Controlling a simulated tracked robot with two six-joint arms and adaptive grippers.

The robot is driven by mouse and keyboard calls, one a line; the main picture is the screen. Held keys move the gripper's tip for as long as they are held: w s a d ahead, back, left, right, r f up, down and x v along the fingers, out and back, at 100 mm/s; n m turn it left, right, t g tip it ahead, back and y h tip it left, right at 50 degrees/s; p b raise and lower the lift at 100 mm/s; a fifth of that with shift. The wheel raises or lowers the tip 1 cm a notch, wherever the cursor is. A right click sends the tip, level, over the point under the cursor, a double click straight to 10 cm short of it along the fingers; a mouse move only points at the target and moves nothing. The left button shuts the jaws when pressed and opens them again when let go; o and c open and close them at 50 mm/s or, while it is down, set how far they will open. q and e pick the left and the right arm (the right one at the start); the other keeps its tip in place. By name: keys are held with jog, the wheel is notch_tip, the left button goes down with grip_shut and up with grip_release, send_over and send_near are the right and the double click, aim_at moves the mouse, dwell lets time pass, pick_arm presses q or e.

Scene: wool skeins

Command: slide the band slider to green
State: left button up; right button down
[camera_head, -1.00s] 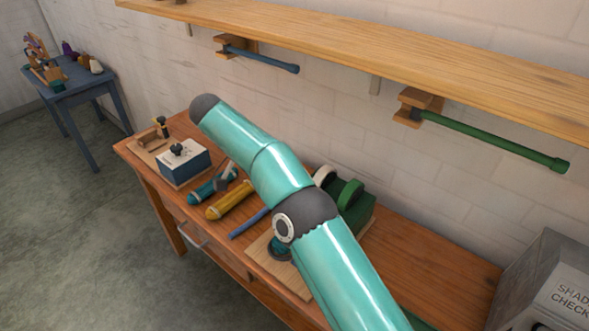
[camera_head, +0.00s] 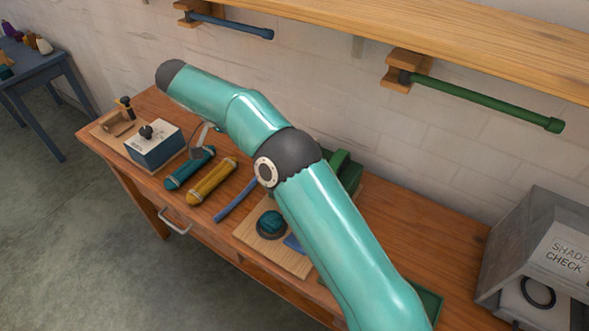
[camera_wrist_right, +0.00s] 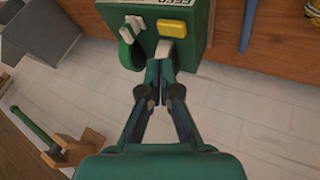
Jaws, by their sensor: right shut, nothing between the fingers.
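A green box-shaped device (camera_wrist_right: 195,10) is at the top of the right wrist view. Its face carries a yellow block (camera_wrist_right: 175,27), a small white tab (camera_wrist_right: 164,50) and a pale ridged piece (camera_wrist_right: 132,28). I cannot tell for certain which is the band slider. My right gripper (camera_wrist_right: 161,74) is shut and empty, its fingertips close to the white tab; contact is unclear. In the head view the green device (camera_head: 345,172) is mostly hidden behind my teal arm, and the right gripper is hidden. My left gripper is not in view.
The bench (camera_head: 405,225) holds a blue-white box (camera_head: 155,150), a teal skein (camera_head: 190,168), a yellow skein (camera_head: 212,182) and a blue rod (camera_head: 236,202). A grey shade-check box (camera_head: 540,235) stands at right. A green peg (camera_head: 490,102) juts below the shelf (camera_head: 420,35).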

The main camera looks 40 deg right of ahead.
jog(key=x, duration=0.9)
jog(key=shift+s+r, duration=0.1)
jog(key=shift+s, duration=0.1)
jog(key=shift+s+d+r, duration=0.1)
jog(key=shift+s+d, duration=0.15)
jog(key=shift+s, duration=0.35)
jog(key=shift+s+d+r, duration=0.1)
jog(key=shift+s+d, duration=0.1)
jog(key=shift+s, duration=0.4)
jog(key=shift+s+d+f+p, duration=0.2)
jog(key=shift+s+p, duration=0.1)
jog(key=shift+s, duration=0.1)
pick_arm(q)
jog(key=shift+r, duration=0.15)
